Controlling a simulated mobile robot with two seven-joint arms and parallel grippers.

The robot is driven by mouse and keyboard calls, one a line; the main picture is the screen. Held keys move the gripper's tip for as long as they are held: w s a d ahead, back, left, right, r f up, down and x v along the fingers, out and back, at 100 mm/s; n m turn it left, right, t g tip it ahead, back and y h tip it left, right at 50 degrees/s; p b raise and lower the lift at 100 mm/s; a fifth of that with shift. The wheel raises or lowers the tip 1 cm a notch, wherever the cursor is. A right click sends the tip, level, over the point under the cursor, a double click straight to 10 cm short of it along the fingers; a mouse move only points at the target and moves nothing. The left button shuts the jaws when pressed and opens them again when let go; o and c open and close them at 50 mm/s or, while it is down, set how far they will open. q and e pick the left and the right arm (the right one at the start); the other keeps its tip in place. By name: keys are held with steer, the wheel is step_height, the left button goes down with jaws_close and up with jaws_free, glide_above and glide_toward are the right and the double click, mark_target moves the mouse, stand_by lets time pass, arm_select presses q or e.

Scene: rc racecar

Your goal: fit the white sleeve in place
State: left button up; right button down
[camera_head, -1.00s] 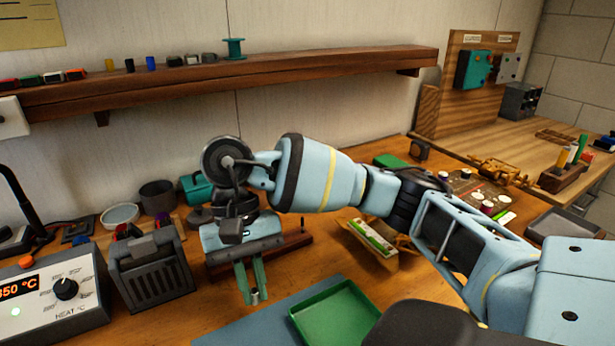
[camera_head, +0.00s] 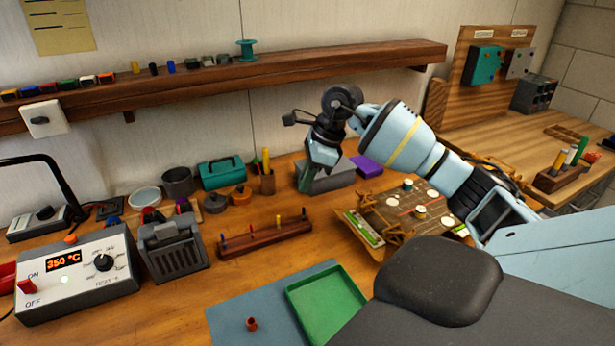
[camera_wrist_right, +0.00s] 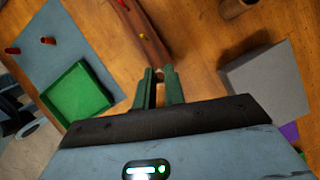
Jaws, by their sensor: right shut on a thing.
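My right gripper (camera_head: 309,182) points down over the back of the bench, in front of a grey block. In the right wrist view its two green fingers (camera_wrist_right: 161,84) are close together with a small thing (camera_wrist_right: 160,76) between the tips. That thing is mostly hidden; its colour and shape are unclear now. A second earlier, a small pale cylinder showed at the fingertips, which may be the white sleeve. I make out no other white sleeve. A tan board (camera_head: 388,208) with several pale round caps lies at the right. My left gripper is not in view.
A peg rack (camera_head: 265,238), a grey block (camera_head: 330,182) and a purple block (camera_head: 367,166) stand near the gripper. A heater (camera_head: 80,280) is at left.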

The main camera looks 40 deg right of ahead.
mark_target(306, 220)
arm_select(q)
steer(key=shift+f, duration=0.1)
arm_select(e)
steer(key=shift+f, duration=0.15)
